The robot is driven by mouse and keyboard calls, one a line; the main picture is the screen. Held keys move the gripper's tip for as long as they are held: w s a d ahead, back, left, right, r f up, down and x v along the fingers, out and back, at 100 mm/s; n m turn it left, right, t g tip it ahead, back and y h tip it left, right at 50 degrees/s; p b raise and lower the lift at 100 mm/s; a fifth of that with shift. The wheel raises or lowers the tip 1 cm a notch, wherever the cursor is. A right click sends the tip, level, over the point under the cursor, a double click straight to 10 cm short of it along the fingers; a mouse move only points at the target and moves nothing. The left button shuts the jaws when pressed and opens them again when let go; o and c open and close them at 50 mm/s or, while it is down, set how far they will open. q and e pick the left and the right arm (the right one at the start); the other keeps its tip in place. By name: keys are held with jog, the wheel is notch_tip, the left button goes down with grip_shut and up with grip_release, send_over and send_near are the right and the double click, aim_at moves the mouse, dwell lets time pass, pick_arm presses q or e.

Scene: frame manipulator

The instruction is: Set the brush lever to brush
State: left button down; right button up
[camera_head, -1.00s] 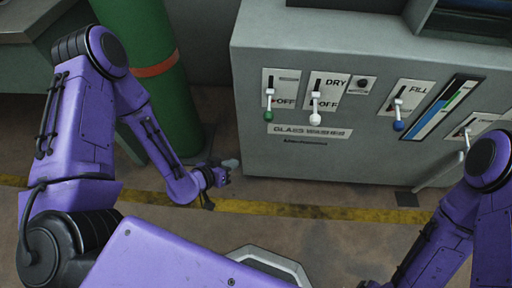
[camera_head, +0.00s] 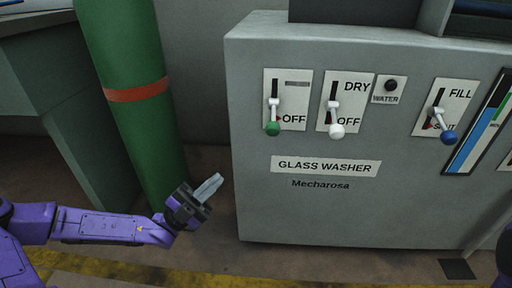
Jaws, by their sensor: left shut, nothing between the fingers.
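The glass washer (camera_head: 400,210) is a grey cabinet with several levers on its front. The leftmost lever has a green knob (camera_head: 272,129) and sits on a white plate (camera_head: 297,92); it points down, beside the word OFF. The upper word on that plate is too faint to read, so I cannot confirm that it says brush. My left gripper (camera_head: 211,186) is shut and empty, to the left of the cabinet front and below the green knob, apart from both. My right gripper is out of view; only a bit of purple arm shows at the right edge.
A white-knobbed lever (camera_head: 336,131) marked DRY and OFF stands close to the right of the green one. A blue-knobbed FILL lever (camera_head: 448,137) is farther right. A green cylinder (camera_head: 130,60) with a red band stands left of the cabinet, behind my left gripper.

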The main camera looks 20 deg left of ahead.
pick_arm(q)
jog(key=b, duration=0.3)
send_near(273, 129)
jog(key=w+d+r, duration=0.2)
jog(key=w+r, duration=0.1)
jog(key=shift+w+d, duration=0.2)
jog(key=shift+d, duration=0.2)
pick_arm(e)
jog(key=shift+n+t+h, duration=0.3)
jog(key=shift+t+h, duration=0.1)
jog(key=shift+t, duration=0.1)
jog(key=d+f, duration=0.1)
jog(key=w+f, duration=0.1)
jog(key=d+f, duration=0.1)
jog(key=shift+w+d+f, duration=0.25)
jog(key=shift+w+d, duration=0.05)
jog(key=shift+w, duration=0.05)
pick_arm(q)
jog(key=shift+d+n, duration=0.1)
jog(key=shift+n, duration=0.2)
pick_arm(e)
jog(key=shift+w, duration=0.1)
